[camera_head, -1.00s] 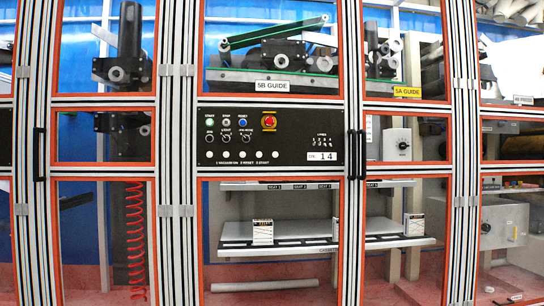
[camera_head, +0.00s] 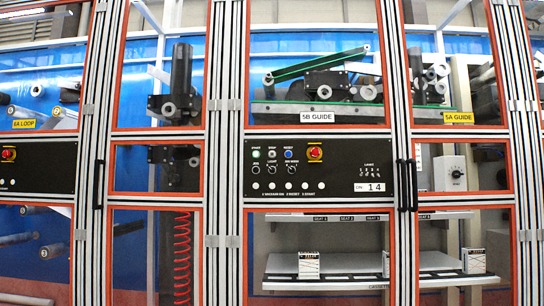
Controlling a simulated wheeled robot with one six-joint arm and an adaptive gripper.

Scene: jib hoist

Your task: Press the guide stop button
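A black control panel (camera_head: 345,208) is in the frame at the middle right, below the "5B GUIDE" label (camera_head: 317,117). Below are black selector knobs and a row of white round buttons. The small lettering is hard to read. My gripper is not in view.
A second black panel (camera_head: 40,180) with a red knob (camera_head: 9,155) is at the left edge, under an "8A LOOP" label (camera_head: 24,124). Black door handles (camera_head: 408,185) stand right of the main panel. Shelves (camera_head: 350,267) are behind glass below.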

